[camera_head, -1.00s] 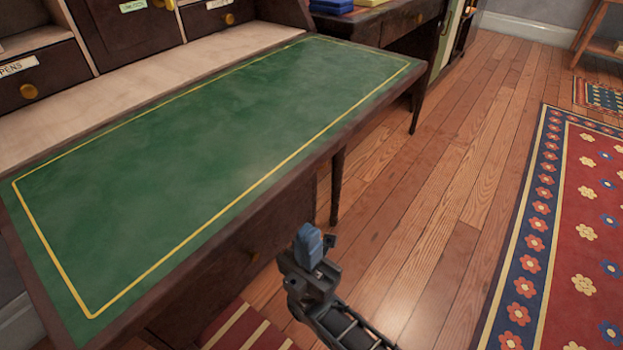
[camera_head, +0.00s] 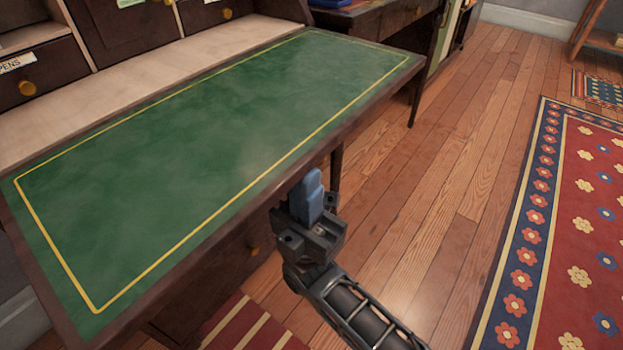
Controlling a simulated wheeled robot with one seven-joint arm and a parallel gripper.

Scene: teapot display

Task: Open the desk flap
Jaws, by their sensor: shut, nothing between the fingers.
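The desk flap (camera_head: 190,150) lies flat and folded down, with a green top, a yellow border line and a dark wooden edge. It fills the left and middle of the view. My gripper (camera_head: 311,184) is shut and empty, with its blue fingertips together and pointing up. It is in front of the flap's front edge, right of its middle. The fingertips appear close to that edge, but I cannot tell whether they touch it. The gripper hides part of the edge and the desk front behind it.
Small labelled drawers with brass knobs (camera_head: 27,88) stand behind the flap. A lower knob (camera_head: 253,251) shows under it. Another dark desk (camera_head: 385,20) is at the back. Bare wooden floor (camera_head: 430,210) lies to the right, then a red and blue flowered rug (camera_head: 570,230).

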